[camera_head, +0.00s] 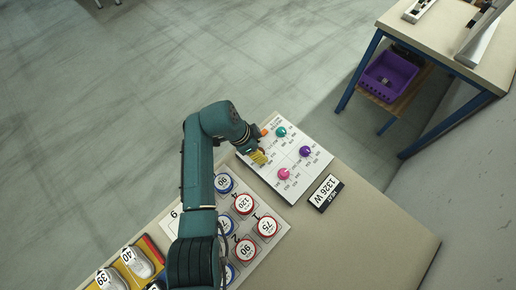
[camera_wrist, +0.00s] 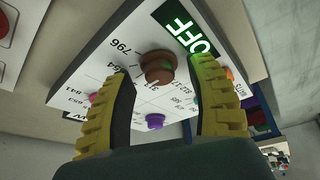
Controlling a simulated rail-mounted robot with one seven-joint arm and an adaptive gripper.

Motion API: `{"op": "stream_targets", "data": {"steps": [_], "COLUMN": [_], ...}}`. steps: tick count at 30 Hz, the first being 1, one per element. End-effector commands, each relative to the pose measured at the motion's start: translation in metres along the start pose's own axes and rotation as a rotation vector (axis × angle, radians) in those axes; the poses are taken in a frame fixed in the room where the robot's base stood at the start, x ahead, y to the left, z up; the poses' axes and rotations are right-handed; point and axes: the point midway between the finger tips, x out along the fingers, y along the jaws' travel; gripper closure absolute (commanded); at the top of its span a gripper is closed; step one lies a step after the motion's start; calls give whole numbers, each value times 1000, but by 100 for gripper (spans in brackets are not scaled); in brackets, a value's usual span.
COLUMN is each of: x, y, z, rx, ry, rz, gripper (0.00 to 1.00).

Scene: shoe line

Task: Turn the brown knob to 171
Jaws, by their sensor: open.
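The brown knob (camera_wrist: 157,68) stands on a white control panel (camera_wrist: 85,62) in the wrist view, with printed numbers around it; 796 is readable, others are partly covered. I cannot make out its pointer or the 171 mark. My gripper (camera_wrist: 164,72) is open, with one yellow-ridged finger on each side of the knob in the picture. I cannot tell whether either finger touches it. In the head view my gripper (camera_head: 258,157) is over the left part of the panel (camera_head: 318,160) and hides the brown knob.
The panel also carries a teal knob (camera_head: 281,131), a purple knob (camera_head: 305,151) and a pink knob (camera_head: 284,173). A green OFF sign (camera_wrist: 190,28) is beside the brown knob. A display reading 1326 W (camera_head: 326,193) lies beside the panel. Round numbered buttons (camera_head: 267,226) are near my arm.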

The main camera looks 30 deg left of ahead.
Motion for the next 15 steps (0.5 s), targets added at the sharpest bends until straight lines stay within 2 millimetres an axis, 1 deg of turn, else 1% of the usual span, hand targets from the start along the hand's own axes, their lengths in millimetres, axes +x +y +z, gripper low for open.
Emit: {"op": "stream_targets", "data": {"steps": [1, 5, 6, 8, 9, 10, 15], "x": [0, 0, 0, 0, 0, 0, 0], "y": [0, 0, 0, 0, 0, 0, 0], "z": [0, 0, 0, 0, 0, 0, 0], "rx": [0, 0, 0, 0, 0, 0, 0], "ry": [0, 0, 0, 0, 0, 0, 0], "rz": [0, 0, 0, 0, 0, 0, 0], "gripper": [44, 69, 77, 88, 96, 100, 100]}}
